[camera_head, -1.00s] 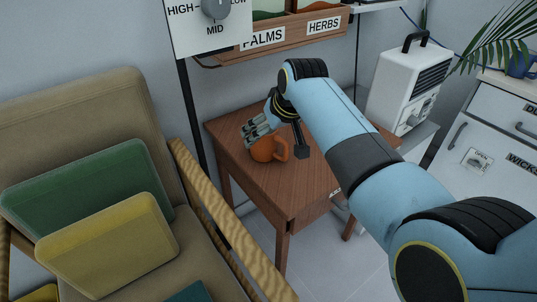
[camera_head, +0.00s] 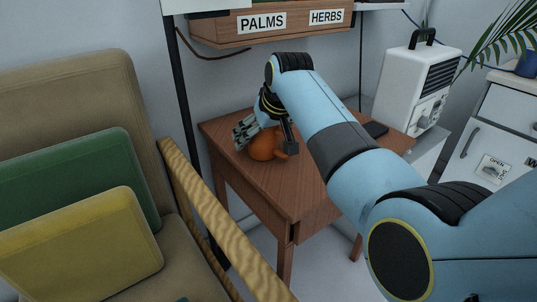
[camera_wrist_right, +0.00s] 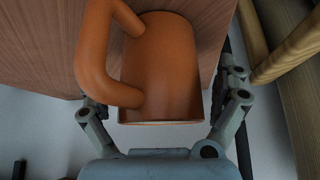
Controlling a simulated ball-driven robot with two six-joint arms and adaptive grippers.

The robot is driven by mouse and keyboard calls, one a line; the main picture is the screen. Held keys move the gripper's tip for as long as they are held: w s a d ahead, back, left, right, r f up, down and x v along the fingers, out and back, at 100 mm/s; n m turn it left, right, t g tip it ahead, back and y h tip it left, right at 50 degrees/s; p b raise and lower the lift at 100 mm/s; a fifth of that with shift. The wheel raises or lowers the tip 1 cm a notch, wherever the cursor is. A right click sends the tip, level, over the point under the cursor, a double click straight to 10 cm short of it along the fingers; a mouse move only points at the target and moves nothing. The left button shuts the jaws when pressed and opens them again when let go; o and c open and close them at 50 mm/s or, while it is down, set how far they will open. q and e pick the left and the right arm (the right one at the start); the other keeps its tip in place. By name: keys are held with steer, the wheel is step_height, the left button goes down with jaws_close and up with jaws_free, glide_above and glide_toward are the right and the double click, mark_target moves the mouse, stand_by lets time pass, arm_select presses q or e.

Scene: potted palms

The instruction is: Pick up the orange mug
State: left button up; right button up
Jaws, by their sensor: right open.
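The fingers of my right gripper (camera_wrist_right: 165,112) are spread, one on each side of the mug's near end. I cannot tell whether they touch it. My left gripper is not in view.
A chair with green (camera_head: 75,185) and yellow (camera_head: 85,245) cushions and a wooden armrest (camera_head: 225,225) stands left of the table. A shelf labelled PALMS and HERBS (camera_head: 270,28) hangs above. A white appliance (camera_head: 412,85) stands right.

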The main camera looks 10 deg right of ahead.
steer(key=shift+c, duration=0.4)
steer(key=c, duration=1.4)
